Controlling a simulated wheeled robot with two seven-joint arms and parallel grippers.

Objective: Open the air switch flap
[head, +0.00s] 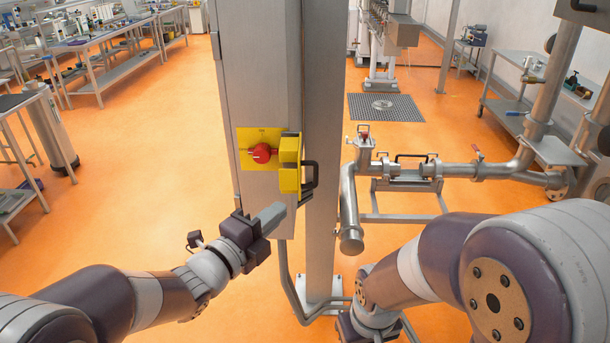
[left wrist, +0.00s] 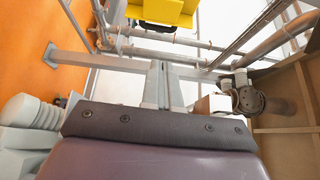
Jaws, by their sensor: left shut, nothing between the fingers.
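The air switch is a yellow plate (head: 245,139) with a round red knob (head: 261,153), on the grey cabinet's front. Its yellow flap (head: 290,166) stands swung out at the plate's right side, leaving the red knob uncovered. A dark handle (head: 311,179) is on the flap's right. My left gripper (head: 279,210) is below the flap, apart from it in the head view, its fingers together and empty. The left wrist view shows the closed fingers (left wrist: 164,84), with a yellow part (left wrist: 160,12) beyond them at the top.
A grey post (head: 323,230) stands right of the cabinet (head: 243,70). Steel piping (head: 349,205) with valves runs to the right of the post. Benches (head: 110,55) stand at the far left. Orange floor (head: 130,190) is open left of the cabinet.

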